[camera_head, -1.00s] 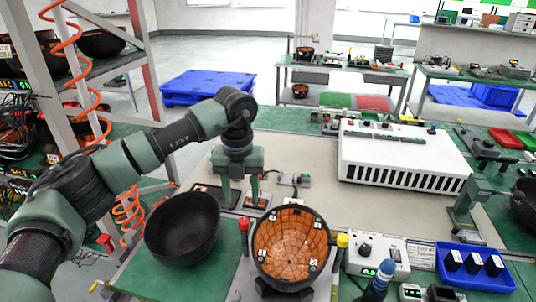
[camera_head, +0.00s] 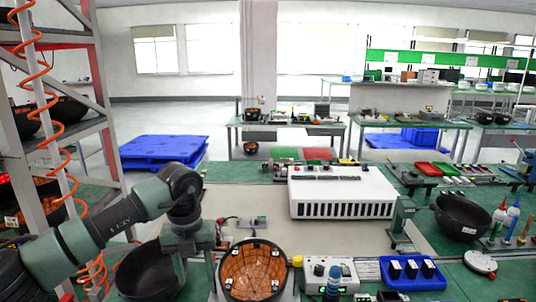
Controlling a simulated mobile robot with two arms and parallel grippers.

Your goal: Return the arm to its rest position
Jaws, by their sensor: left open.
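My left arm (camera_head: 110,225) comes in from the left, dark green and black, bent over the workbench. My left gripper (camera_head: 196,262) points down at its end, open, with nothing seen between its fingers. It hangs in front of the right part of a black bowl (camera_head: 140,272), partly hiding it; I cannot tell the gap between them. Right of the gripper, apart from it in the picture, is a bowl with an orange patterned inside (camera_head: 250,272). My right gripper is not in view.
A white slotted box (camera_head: 342,193) stands on the bench. A blue tray (camera_head: 412,274), a control box (camera_head: 330,272) and another black bowl (camera_head: 462,217) are at the right. A rack (camera_head: 65,100) with an orange coiled hose (camera_head: 45,85) stands left, near my arm. The pale bench middle is mostly clear.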

